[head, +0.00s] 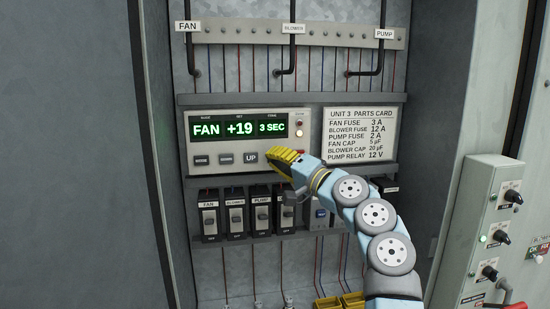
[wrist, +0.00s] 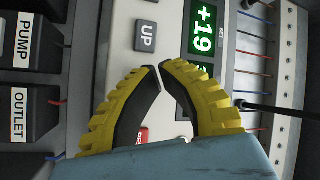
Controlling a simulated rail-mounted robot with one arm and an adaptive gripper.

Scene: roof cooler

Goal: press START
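The grey control panel (head: 190,140) has a green-lit display (head: 238,128) reading FAN, +19 and 3 SEC. Below it is a row of dark buttons, the right-hand visible one marked UP (head: 250,156); the UP button also shows in the wrist view (wrist: 146,36). No START label is readable; the panel to the right of UP is hidden behind my gripper (head: 276,157). My gripper has yellow ribbed fingers with black pads. In the wrist view its fingertips (wrist: 161,68) almost meet, with nothing between them. It is over the panel face; contact cannot be told.
A small red button (wrist: 148,136) shows partly behind the fingers. Labelled modules (head: 235,214) sit on a shelf below the panel. A parts card (head: 360,134) is to the right. A grey switch box (head: 483,220) stands at far right. Hooked black rods (head: 291,55) hang above.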

